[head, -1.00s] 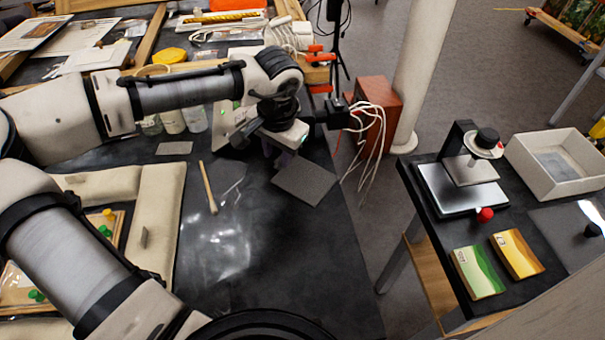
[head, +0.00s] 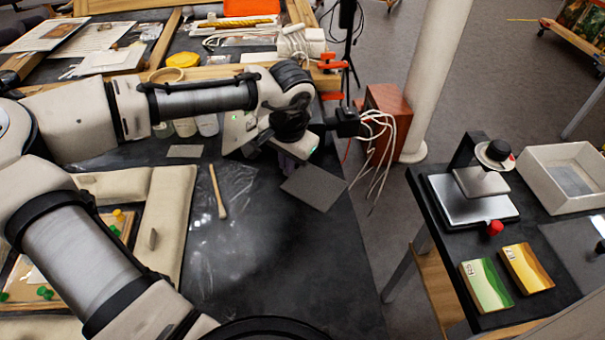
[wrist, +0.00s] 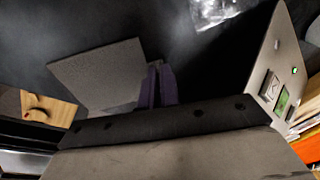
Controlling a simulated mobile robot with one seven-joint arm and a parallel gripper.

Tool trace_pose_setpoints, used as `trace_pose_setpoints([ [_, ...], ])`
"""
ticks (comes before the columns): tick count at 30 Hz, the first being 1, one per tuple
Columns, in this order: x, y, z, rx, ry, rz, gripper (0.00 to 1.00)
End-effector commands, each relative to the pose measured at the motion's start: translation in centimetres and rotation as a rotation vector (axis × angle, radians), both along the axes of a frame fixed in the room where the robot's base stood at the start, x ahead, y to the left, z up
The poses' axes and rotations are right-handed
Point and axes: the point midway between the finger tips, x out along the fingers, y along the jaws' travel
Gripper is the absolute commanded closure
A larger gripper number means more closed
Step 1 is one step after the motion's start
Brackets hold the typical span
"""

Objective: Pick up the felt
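The felt is a thin grey square (head: 314,187) near the right edge of the black table in the head view. It also shows in the wrist view (wrist: 95,72), reaching left from the fingers. My gripper (head: 287,161) is at the felt's back left edge. Its two purple fingers (wrist: 159,84) are close together in the wrist view and appear shut on that edge. The exact contact is partly hidden by the fingers and the gripper body. I cannot tell whether the felt is raised off the table.
A wooden stick (head: 218,191) and clear plastic film (head: 222,245) lie left of the felt. A smaller grey plate (head: 185,151) lies behind the stick. A red-brown box with white cables (head: 387,105) stands beyond the table edge. A side table at right holds a scale (head: 470,205) and a white bin (head: 570,178).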

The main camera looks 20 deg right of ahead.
Motion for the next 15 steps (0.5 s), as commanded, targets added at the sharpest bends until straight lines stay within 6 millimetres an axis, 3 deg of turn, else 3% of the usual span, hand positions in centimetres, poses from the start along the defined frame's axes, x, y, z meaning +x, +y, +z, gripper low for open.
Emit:
trace_pose_setpoints([
  [8,0.1,0.0,1.6,-0.002,-0.001,0.003,1.0],
  [15,0.1,-0.1,7.0,-0.004,-0.004,0.002,1.0],
])
